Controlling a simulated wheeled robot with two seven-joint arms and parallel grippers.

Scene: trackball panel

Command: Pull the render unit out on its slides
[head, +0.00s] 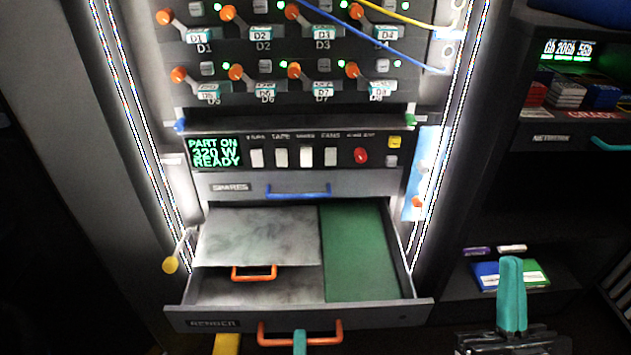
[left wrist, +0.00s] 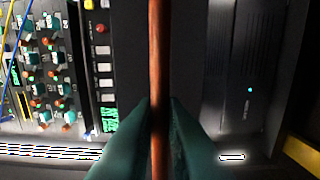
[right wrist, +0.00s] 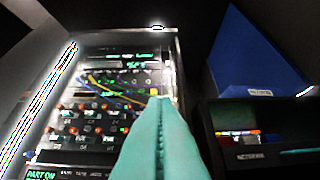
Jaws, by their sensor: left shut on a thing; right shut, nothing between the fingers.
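The render unit (head: 200,322) is a grey drawer, labelled RENDER, at the bottom of the rack. It stands out from the rack with its inside showing. An orange handle (head: 335,335) is on its front; it also shows as an upright orange bar in the left wrist view (left wrist: 159,50). My left gripper (head: 299,342) has its teal fingers shut on this handle (left wrist: 160,108). My right gripper (head: 511,265) is shut and empty, right of the drawer and apart from it; its teal fingers also show in the right wrist view (right wrist: 160,105).
Inside the drawer are a grey plate (head: 258,235), a small orange handle (head: 254,276) and a green board (head: 358,250). Above is the shut SPARES drawer (head: 225,188) with a blue handle. A yellow-ended lever (head: 171,264) stands at the left side. Shelves (head: 560,130) are at the right.

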